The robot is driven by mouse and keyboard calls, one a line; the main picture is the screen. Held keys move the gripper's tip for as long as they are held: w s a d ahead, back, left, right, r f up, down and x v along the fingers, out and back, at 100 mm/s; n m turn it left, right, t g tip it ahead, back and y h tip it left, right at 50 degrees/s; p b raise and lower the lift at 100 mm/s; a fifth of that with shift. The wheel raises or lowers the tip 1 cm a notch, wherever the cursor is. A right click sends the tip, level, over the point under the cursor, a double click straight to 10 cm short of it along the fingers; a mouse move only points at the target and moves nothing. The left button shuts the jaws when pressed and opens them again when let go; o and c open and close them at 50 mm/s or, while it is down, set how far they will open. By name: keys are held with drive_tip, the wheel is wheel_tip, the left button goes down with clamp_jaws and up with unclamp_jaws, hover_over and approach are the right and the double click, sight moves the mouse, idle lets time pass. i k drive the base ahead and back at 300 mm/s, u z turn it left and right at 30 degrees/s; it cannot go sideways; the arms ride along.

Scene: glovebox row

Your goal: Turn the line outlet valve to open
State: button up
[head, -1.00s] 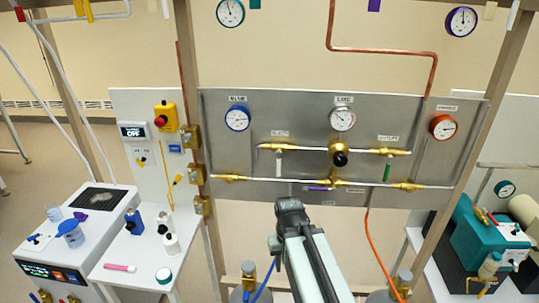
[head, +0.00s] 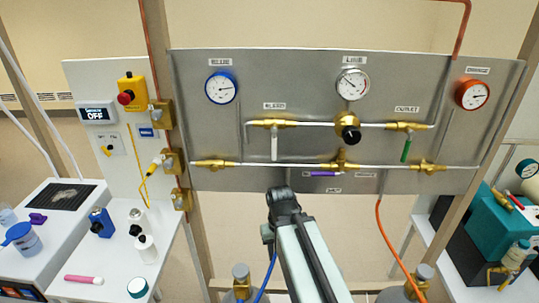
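The outlet valve is a brass body (head: 405,126) on the upper silver pipe of the grey panel, under a label reading OUTLET (head: 407,109). Its green lever (head: 406,150) hangs down, crosswise to the horizontal pipe. My arm rises from the bottom edge, and its dark upper end (head: 284,203) shows below the panel, left of and lower than the green lever. It looks apart from the valve. No fingertips can be made out, so whether my gripper is open or shut does not show.
A white-levered bleed valve (head: 274,147), black regulator knob (head: 350,134) and purple lever (head: 326,174) share the panel. Gauges are blue (head: 222,88), white (head: 352,84) and orange (head: 472,95). An orange hose (head: 386,240) hangs at right. A cluttered white bench (head: 112,288) stands left.

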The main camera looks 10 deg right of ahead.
sight(411, 133)
drive_tip(key=u, duration=0.05)
drive_tip(key=k, duration=1.6)
drive_tip(key=u, duration=0.85)
drive_tip(key=i, duration=0.9)
drive_tip(key=z, duration=2)
drive_tip(key=i, duration=1)
drive_tip(key=u, duration=0.1)
